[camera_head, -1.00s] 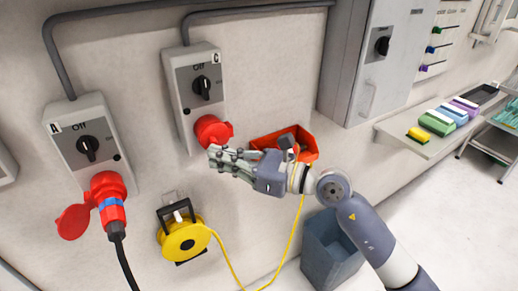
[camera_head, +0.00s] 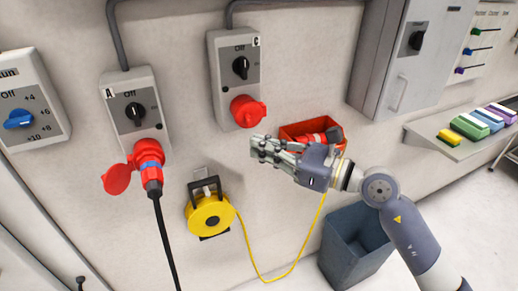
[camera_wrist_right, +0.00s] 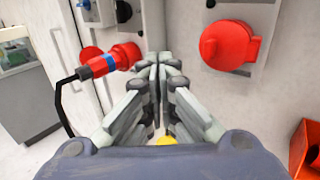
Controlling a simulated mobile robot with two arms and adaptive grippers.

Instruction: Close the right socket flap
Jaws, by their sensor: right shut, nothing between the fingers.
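The right socket is at the bottom of the grey switch box marked C (camera_head: 235,75). Its round red flap (camera_head: 248,111) lies over the socket face and looks closed; it also shows in the wrist view (camera_wrist_right: 228,45). My right gripper (camera_head: 257,150) is shut and empty, just below the flap and apart from it. In the wrist view its fingers (camera_wrist_right: 158,62) meet, left of the flap. My left gripper is not in view.
Left box A (camera_head: 135,110) has a red plug (camera_head: 149,165) in its socket, with its flap (camera_head: 117,179) open. A yellow cable reel (camera_head: 210,215) hangs below. A red bin (camera_head: 291,133) is on the wall behind my gripper; a grey bin (camera_head: 345,262) stands below.

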